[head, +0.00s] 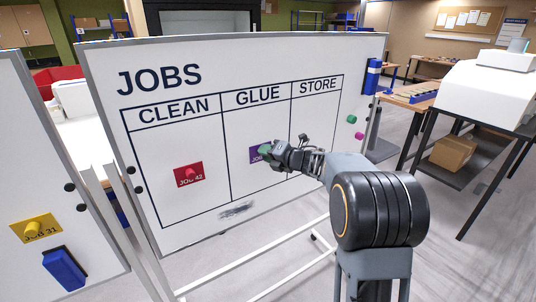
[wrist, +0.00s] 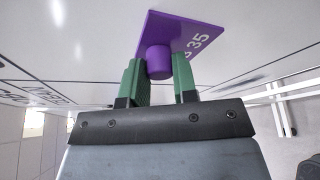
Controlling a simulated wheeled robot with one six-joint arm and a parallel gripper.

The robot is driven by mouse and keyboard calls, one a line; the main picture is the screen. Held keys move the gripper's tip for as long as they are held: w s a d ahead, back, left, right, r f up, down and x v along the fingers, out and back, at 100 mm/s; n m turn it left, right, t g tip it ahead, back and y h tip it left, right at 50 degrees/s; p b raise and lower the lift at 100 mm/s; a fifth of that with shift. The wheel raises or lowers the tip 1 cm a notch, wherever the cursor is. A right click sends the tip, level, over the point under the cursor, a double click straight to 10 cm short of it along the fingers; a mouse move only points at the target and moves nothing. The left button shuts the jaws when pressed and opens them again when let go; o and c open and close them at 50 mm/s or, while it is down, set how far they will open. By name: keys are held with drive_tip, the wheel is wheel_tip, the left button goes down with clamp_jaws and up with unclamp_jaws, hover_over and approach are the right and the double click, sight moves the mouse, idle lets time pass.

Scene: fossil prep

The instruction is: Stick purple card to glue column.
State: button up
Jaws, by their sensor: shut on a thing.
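The purple card (head: 256,155) is at the board within the GLUE column, partly hidden behind my gripper in the head view. The wrist view shows the purple card (wrist: 196,36) with the number 35 and a round purple knob (wrist: 159,62) on it. My gripper (head: 268,152) is at the card, its green fingers on either side of the knob; it also shows in the wrist view (wrist: 160,82). The gripper is shut on the knob. The JOBS whiteboard (head: 170,125) has CLEAN, GLUE and STORE columns. I cannot tell whether the card touches the board.
A red card (head: 188,174) is in the CLEAN column. A second board (head: 40,160) at left holds a yellow card (head: 36,228) and a blue eraser (head: 65,268). Green (head: 351,119) and magenta (head: 359,136) magnets sit at the right. The STORE column is clear.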

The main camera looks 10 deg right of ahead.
drive_tip(key=o, duration=0.8)
drive_tip(key=s, duration=0.2)
drive_tip(key=s+d+b, duration=0.1)
drive_tip(key=s, duration=0.1)
drive_tip(key=s+d+b, duration=0.1)
drive_tip(key=s, duration=0.1)
drive_tip(key=shift+s+d, duration=0.1)
drive_tip(key=shift+s, duration=0.25)
